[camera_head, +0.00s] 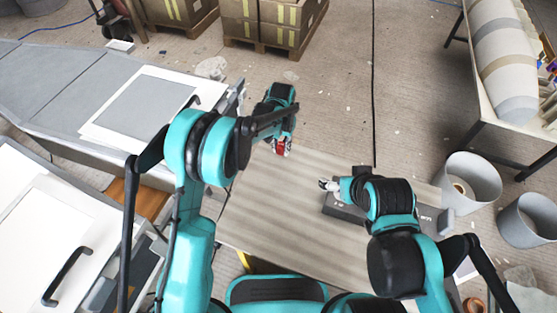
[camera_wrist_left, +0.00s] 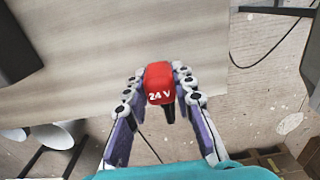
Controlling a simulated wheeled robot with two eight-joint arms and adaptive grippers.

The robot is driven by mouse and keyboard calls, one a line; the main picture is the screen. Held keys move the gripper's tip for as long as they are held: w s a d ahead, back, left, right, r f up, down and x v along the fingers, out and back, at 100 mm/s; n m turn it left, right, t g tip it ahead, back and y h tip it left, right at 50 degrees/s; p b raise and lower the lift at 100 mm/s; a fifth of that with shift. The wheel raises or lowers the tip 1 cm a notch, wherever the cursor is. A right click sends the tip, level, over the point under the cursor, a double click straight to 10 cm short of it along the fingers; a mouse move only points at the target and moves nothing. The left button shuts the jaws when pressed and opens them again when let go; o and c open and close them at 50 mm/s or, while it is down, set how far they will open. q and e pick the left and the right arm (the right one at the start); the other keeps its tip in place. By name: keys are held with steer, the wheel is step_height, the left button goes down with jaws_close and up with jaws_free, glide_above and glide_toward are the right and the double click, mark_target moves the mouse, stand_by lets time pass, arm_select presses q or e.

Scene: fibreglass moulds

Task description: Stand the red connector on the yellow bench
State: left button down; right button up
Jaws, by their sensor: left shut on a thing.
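The red connector (camera_head: 281,148) is in my left gripper (camera_head: 280,146), over the far left part of the bench in the head view. In the left wrist view the connector (camera_wrist_left: 159,80) shows a white "24 V" label, and the fingers of my left gripper (camera_wrist_left: 160,90) close on it from both sides. The bench (camera_head: 275,205) has a grey-brown streaked top, with a bit of yellow frame below its front left edge. I cannot tell the connector's height above the top. My right gripper (camera_head: 328,185) is over the bench's middle; its jaw opening is unclear.
A dark grey unit (camera_head: 343,213) sits on the bench, partly hidden by my right arm. The bench top left of it is clear. Grey buckets (camera_head: 470,180) stand at the right, stacked boxes (camera_head: 265,22) at the back. A grey mould (camera_head: 75,75) lies left.

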mark_target(275, 160)
arm_select(q)
steer(key=shift+w+a+f+b, duration=0.15)
steer(key=shift+w+a+f, duration=0.1)
steer(key=shift+a+f, duration=0.25)
steer(key=shift+w+a+f+b, duration=0.2)
steer(key=shift+a+f, duration=0.1)
steer(key=shift+a, duration=0.3)
steer(key=shift+f+b, duration=0.9)
steer(key=shift+f, duration=0.95)
steer(key=shift+f, duration=0.2)
steer(key=c, duration=1.3)
jaws_free()
steer(key=shift+r, duration=0.1)
